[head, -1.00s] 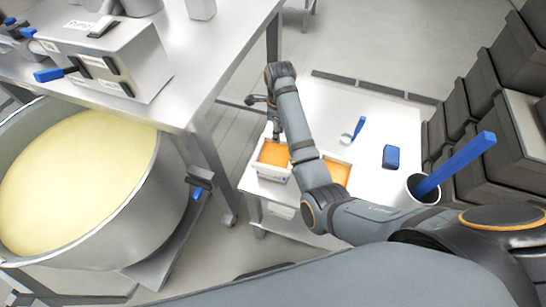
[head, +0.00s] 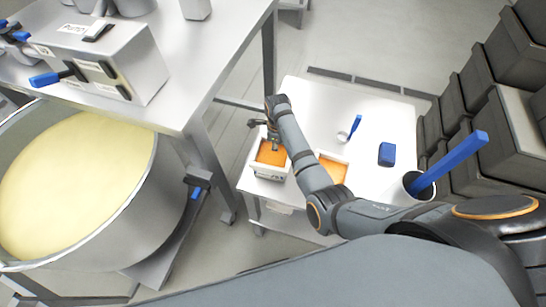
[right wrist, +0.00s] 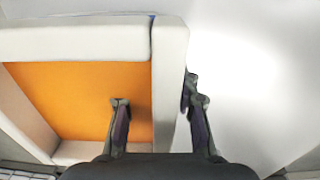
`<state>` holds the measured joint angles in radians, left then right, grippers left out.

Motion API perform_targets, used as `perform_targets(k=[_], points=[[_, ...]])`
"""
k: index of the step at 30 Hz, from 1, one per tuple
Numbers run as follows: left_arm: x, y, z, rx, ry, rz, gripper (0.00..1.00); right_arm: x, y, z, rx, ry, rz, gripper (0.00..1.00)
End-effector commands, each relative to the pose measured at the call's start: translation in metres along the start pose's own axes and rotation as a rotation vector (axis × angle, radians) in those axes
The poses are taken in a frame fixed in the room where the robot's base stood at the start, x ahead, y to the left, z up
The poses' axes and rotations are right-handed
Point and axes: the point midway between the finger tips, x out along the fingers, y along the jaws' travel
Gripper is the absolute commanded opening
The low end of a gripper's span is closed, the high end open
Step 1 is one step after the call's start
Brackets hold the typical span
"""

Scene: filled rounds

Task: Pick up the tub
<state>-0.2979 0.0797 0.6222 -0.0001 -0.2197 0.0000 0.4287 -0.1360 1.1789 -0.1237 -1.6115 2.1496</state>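A white tub (head: 268,174) with orange filling stands at the left end of the white table, in the head view. My right gripper (head: 272,143) is over it, fingers pointing down. In the right wrist view the tub's wall (right wrist: 169,85) lies between the two spread fingers of the right gripper (right wrist: 160,106). One finger is over the orange filling, the other outside the wall; no grip on the wall shows. A second white tub with orange filling (head: 333,172) stands to the right, partly hidden by my right arm. My left gripper is not in view.
The white table (head: 375,120) also holds a blue-handled scoop (head: 354,125), a blue block (head: 387,154) and a container with a long blue-handled tool (head: 455,160). A large bowl of pale dough (head: 70,180) and a steel bench (head: 190,60) are left. Dark crates are stacked right.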

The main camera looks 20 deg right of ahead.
Motion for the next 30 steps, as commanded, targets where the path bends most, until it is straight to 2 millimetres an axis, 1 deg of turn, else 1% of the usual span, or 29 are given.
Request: perform_targets(k=[3,8,12,15,30], points=[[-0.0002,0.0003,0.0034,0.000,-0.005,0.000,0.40,0.0056,-0.0002,-0.0002,0.000,0.000,-0.001,0.31],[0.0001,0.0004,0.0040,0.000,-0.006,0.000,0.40,0.0055,-0.0002,0.0000,0.000,-0.001,-0.001,0.31],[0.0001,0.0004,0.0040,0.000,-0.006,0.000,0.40,0.0053,-0.0002,0.0001,0.000,-0.001,-0.001,0.12],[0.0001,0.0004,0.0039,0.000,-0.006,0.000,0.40,0.0052,-0.0002,0.0001,0.000,-0.001,-0.001,0.00],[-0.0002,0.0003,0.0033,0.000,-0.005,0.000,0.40,0.0036,-0.0008,0.0009,0.000,-0.003,-0.002,0.00]])
